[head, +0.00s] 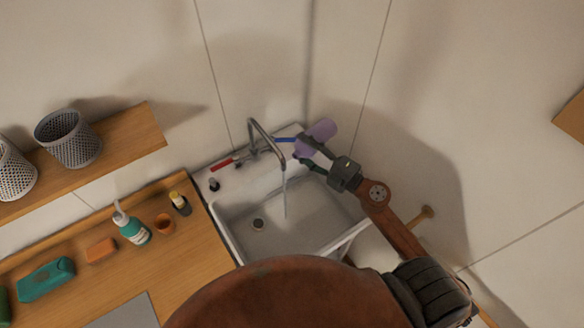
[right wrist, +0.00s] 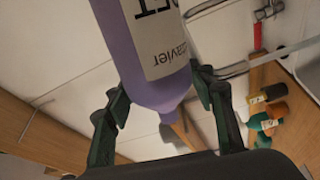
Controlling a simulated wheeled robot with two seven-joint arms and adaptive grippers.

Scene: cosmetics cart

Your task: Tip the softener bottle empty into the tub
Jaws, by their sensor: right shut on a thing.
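The purple softener bottle (head: 320,132), with a white label, is at the back right corner of the white tub (head: 235,236), near its rim. My right gripper (head: 300,153) is shut on it. In the right wrist view the bottle (right wrist: 150,85) lies between the two dark green fingers of the gripper (right wrist: 160,92), its label partly cut off by the frame. It looks tilted in the head view; its mouth is not clear, and I see no liquid leaving it. The tub's basin looks empty, with a drain showing. My left gripper is not in view.
A grey tap (head: 268,137) arches over the tub, with a thin pale streak below its spout. Walls stand close behind the tub.

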